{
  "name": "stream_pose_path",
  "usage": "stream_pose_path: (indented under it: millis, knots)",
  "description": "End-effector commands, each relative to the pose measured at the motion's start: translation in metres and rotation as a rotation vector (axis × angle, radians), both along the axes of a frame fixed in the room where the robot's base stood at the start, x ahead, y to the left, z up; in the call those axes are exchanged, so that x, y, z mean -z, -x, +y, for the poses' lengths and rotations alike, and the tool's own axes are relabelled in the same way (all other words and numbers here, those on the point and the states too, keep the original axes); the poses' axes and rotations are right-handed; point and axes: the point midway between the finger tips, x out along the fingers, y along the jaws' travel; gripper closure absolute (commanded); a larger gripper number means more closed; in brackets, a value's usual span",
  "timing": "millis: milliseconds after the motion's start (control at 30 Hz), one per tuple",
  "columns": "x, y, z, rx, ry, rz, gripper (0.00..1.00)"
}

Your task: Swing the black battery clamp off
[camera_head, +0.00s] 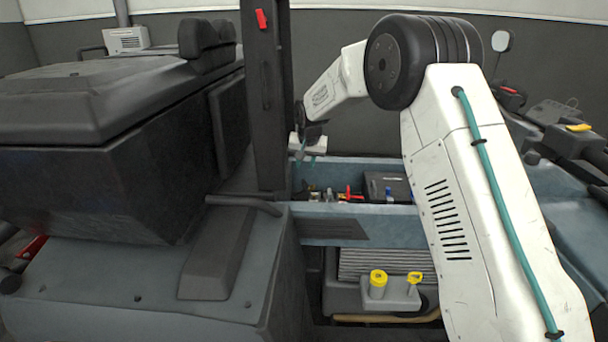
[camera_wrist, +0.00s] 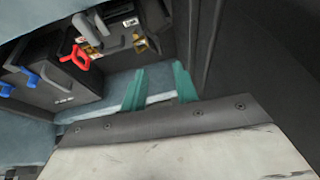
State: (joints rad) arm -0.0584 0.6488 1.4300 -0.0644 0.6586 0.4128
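My gripper (camera_head: 307,154) hangs above the left end of an open blue-grey bay, its teal fingers pointing down. In the wrist view my gripper (camera_wrist: 160,84) has its two fingers apart with nothing between them. A black battery (camera_head: 385,186) sits in the bay; its dark box also shows in the wrist view (camera_wrist: 62,88). A red handle (camera_wrist: 76,56), a grey handle (camera_wrist: 91,24) and a brass-coloured fitting (camera_wrist: 140,43) lie beyond the fingers at upper left. Dark parts lie around the fitting; I cannot tell which is the black clamp.
A dark upright post (camera_head: 264,100) stands close left of my gripper. The bay's front wall (camera_head: 375,222) runs below it. Two yellow caps (camera_head: 377,278) (camera_head: 414,277) sit lower in front. A dark seat-like housing (camera_head: 100,150) fills the left.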

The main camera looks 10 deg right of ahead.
Motion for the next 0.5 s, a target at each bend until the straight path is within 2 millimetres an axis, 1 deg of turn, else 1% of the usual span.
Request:
stream_pose_path:
  millis: [300, 400, 500]
  knots:
    - [0.044, -0.018, -0.001, 0.0, -0.001, 0.002, 0.7]
    - [0.057, -0.024, -0.001, 0.0, 0.0, 0.003, 0.7]
    - [0.065, -0.028, -0.001, 0.0, 0.0, 0.001, 0.7]
